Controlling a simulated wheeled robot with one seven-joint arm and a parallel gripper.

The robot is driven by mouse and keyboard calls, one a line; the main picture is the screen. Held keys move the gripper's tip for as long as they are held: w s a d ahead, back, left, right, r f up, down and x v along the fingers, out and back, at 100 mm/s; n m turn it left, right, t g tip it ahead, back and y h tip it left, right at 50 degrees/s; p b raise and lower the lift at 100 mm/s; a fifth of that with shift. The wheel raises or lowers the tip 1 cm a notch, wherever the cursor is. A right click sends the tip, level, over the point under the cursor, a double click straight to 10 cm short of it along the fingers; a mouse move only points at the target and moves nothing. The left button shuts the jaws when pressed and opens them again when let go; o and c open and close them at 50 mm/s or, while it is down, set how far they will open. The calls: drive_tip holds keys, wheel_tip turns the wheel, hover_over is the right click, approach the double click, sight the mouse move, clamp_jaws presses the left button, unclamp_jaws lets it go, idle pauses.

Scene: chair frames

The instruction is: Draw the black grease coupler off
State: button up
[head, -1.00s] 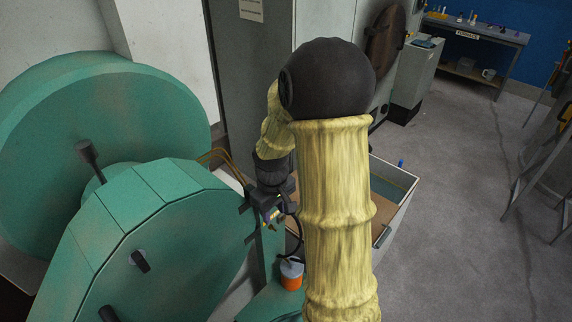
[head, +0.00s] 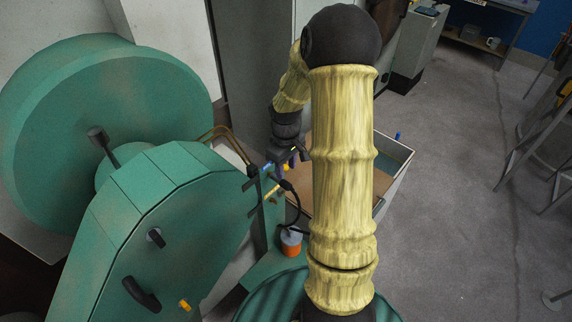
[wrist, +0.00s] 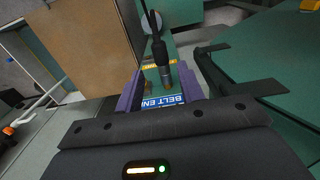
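The black grease coupler (head: 286,186) sits by a dark bracket (head: 252,184) on the green machine's post, with a black hose curving down from it. In the wrist view the coupler (wrist: 162,55) stands on a brass-coloured fitting (wrist: 165,78), its hose running up out of the frame. My gripper (head: 290,163) is a little above the coupler in the head view. Its two purple fingers are spread apart in the wrist view (wrist: 160,78), and the coupler shows between them. I see no contact; whether it lies between or beyond the tips I cannot tell.
Dark bracket arms (wrist: 235,85) stand close to my right finger. A blue "BELT EN…" sign (wrist: 165,101) is behind the fitting.

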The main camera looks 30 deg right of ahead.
sight(288, 184)
wheel_tip(288, 184, down, 8)
drive_tip(key=b, duration=0.6)
drive_tip(key=shift+r, duration=0.15)
drive_tip(key=shift+r+p, duration=0.3)
drive_tip(key=shift+p, duration=0.05)
drive_tip(key=shift+c, duration=1.3)
clamp_jaws()
drive_tip(key=shift+s+d, duration=0.15)
drive_tip(key=shift+s, duration=0.25)
drive_tip(key=shift+s+d, duration=0.3)
drive_tip(key=shift+s, duration=0.55)
drive_tip(key=shift+s+d, duration=0.3)
drive_tip(key=shift+s, duration=0.55)
drive_tip(key=shift+s+d, duration=0.3)
drive_tip(key=shift+s, duration=0.55)
